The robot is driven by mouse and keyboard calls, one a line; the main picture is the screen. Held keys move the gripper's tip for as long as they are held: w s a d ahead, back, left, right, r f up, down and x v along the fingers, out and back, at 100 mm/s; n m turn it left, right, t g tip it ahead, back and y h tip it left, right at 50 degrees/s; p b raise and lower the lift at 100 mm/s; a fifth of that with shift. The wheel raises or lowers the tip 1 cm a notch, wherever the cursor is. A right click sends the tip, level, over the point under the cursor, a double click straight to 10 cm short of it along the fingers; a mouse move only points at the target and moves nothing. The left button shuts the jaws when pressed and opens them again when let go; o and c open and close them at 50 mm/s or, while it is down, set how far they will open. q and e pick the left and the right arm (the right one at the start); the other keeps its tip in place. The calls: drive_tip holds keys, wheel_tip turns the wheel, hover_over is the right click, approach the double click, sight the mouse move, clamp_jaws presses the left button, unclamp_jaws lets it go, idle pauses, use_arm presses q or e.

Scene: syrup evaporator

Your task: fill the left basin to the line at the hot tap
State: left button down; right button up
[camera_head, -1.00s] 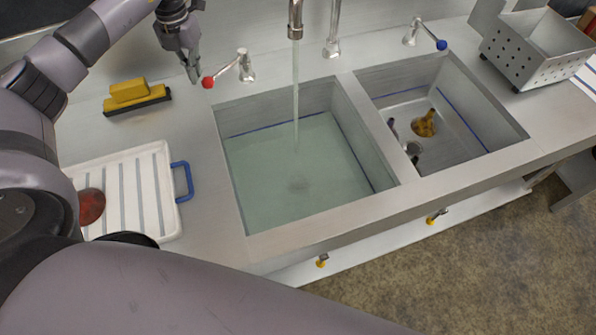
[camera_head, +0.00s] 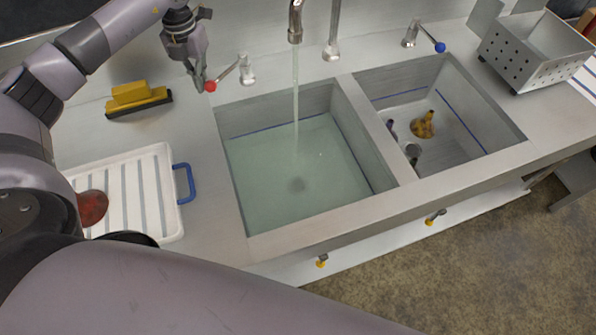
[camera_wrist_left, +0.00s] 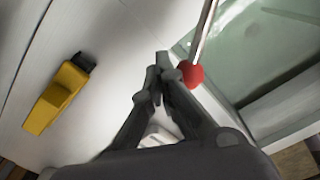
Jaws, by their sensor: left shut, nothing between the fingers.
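The left basin (camera_head: 243,222) holds greenish water (camera_head: 290,180). A stream falls into it from the spout (camera_head: 295,22). The blue line (camera_head: 265,130) shows on the back wall, with the water surface close to it; I cannot tell the exact gap. The hot tap's lever has a red knob (camera_head: 210,86) and points left and toward the front from its post (camera_head: 246,68). My left gripper (camera_head: 200,88) is shut and empty, with its fingertips right beside the knob. In the left wrist view the red knob (camera_wrist_left: 191,75) lies against or just right of the fingertips (camera_wrist_left: 163,66). My right gripper is out of view.
The right basin (camera_head: 485,135) holds a yellow-brown item (camera_head: 424,125) and small dark objects. The blue-knobbed tap (camera_head: 440,47) stands behind it.

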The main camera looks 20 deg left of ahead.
sight(209, 86)
use_arm(q)
drive_tip(key=shift+d, duration=0.25)
drive_tip(key=shift+s+d+p, duration=0.25)
drive_tip(key=shift+d, duration=0.45)
drive_tip(key=shift+s+d+p, duration=0.2)
drive_tip(key=shift+s+d, duration=0.05)
drive_tip(key=shift+d, duration=0.55)
drive_tip(key=shift+s+d, duration=0.1)
drive_tip(key=shift+d, duration=1.4)
drive_tip(key=shift+w+d+p, duration=0.15)
drive_tip(key=shift+d+p, duration=0.05)
drive_tip(key=shift+d, duration=0.6)
drive_tip(key=shift+w+d+p, duration=0.15)
drive_tip(key=shift+d+p, duration=0.05)
drive_tip(key=shift+d, duration=0.6)
